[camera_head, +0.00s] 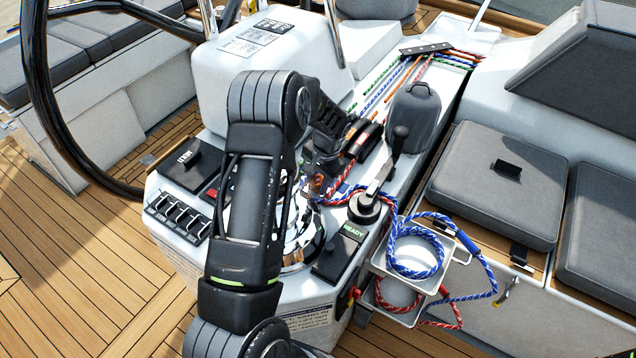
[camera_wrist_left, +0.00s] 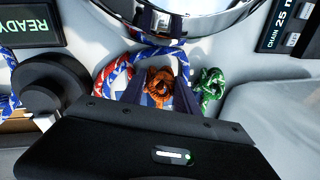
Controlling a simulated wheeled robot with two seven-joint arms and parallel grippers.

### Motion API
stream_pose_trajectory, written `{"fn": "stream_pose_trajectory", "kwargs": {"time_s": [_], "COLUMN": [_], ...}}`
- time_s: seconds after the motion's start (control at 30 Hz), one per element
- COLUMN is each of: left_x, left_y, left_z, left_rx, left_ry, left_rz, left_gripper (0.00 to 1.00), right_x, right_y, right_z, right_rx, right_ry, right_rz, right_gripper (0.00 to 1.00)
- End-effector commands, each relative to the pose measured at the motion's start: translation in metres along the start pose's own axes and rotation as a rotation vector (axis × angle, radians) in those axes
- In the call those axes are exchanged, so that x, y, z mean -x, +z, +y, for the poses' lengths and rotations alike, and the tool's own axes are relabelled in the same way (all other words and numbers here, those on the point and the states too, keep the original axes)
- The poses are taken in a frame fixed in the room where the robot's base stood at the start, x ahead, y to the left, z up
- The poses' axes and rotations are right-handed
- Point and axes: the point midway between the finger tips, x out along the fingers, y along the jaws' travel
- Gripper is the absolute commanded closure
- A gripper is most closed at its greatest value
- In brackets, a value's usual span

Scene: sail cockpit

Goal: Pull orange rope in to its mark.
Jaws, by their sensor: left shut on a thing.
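My left gripper (camera_head: 318,178) points down at the white console beside the chrome winch (camera_head: 300,238). In the left wrist view its two fingers (camera_wrist_left: 160,92) are closed on the knotted end of the orange rope (camera_wrist_left: 160,82). In the head view only a small orange patch shows under the fingers, and an orange line (camera_head: 400,82) runs toward the dark rope organiser (camera_head: 425,48) at the back. I cannot make out the rope's mark. My right gripper is not in view.
A green knotted rope end (camera_wrist_left: 212,84) and a blue and red rope (camera_wrist_left: 117,72) lie close on either side. A black winch handle (camera_head: 385,170) stands to the right. Coiled blue rope (camera_head: 415,255) and red rope hang in trays. A steering wheel (camera_head: 45,100) is at left.

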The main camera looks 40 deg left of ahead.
Motion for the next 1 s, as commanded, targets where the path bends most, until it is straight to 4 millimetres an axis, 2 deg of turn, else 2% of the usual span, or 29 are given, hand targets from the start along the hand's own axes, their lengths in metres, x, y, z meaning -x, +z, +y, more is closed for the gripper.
{"fn": "stream_pose_trajectory", "kwargs": {"time_s": [0.2, 0.23, 0.47, 0.77, 0.87, 1.0], "left_x": [0.001, 0.001, 0.001, 0.003, 0.009, 0.027], "left_y": [0.000, 0.000, -0.001, -0.001, -0.002, -0.002], "left_z": [-0.001, -0.001, -0.001, -0.001, -0.001, -0.001], "left_rx": [0.001, 0.001, 0.001, 0.001, 0.001, 0.001], "left_ry": [-0.001, -0.001, -0.001, -0.001, -0.002, -0.002], "left_rz": [0.000, 0.000, 0.002, 0.003, 0.004, 0.007], "left_gripper": [1.00, 0.60, 0.42, 0.41, 0.41, 0.41], "right_x": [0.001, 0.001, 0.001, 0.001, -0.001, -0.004], "right_y": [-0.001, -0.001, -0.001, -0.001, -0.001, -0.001], "right_z": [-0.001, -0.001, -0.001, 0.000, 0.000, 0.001], "right_rx": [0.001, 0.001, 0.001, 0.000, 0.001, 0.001], "right_ry": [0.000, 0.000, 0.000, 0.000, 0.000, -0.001], "right_rz": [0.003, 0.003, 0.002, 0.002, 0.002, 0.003], "right_gripper": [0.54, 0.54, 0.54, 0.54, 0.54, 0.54]}}
